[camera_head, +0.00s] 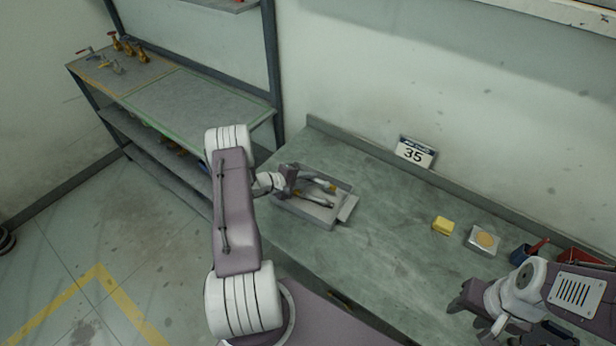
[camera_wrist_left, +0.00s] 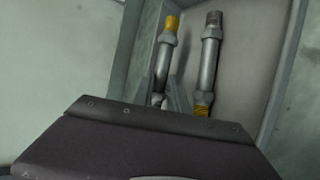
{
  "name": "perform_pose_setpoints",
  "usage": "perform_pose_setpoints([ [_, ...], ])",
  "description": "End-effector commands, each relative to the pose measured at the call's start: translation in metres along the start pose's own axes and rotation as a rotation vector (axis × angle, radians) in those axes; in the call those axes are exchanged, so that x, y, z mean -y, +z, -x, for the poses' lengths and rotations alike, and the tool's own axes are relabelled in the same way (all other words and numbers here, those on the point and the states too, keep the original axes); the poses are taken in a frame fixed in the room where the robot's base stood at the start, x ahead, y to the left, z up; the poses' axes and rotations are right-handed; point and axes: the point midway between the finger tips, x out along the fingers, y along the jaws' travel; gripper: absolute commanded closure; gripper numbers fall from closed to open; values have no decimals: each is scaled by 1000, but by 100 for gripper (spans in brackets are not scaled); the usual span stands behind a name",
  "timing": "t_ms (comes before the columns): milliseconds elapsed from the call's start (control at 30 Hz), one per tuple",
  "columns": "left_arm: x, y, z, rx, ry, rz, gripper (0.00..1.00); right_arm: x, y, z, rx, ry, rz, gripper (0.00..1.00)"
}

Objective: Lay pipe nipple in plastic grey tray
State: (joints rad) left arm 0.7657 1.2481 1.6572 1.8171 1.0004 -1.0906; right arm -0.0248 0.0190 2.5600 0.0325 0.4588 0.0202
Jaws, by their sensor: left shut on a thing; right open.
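The grey tray (camera_head: 300,209) lies on the bench near its left end. Two metal pipe nipples with yellow bands show over its floor in the left wrist view. One nipple (camera_wrist_left: 165,58), yellow at its far end, runs back between the fingers of my left gripper (camera_wrist_left: 167,98); the gripper is shut on it. I cannot tell whether this nipple touches the tray floor. The other nipple (camera_wrist_left: 210,55), yellow at its near end, lies beside it to the right. In the head view my left gripper (camera_head: 290,182) is over the tray's left part. My right gripper (camera_head: 477,310) is open, near the bench's front right.
A yellow block (camera_head: 443,225), a small scale-like box (camera_head: 483,240), a blue holder (camera_head: 522,254) and a red bin (camera_head: 585,258) stand at right. A sign with 35 (camera_head: 415,152) stands at the back. The bench middle is clear. A shelf (camera_head: 195,105) stands at left.

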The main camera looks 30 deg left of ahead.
Motion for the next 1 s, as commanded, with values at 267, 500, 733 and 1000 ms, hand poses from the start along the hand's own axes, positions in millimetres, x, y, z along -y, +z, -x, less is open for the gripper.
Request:
perform_pose_setpoints([
  [267,8,-2,-5,0,1,-1,100,0,0,-5,0,0,0,56],
  [500,8,-2,-4,0,1,-1,62,0,0,-5,0,0,0,56],
  [733,9,-2,-5,1,-1,0,56,0,0,-5,0,0,0,56],
  [1000,11,-3,20,-4,1,0,56,0,2,-15,0,0,0,56],
])
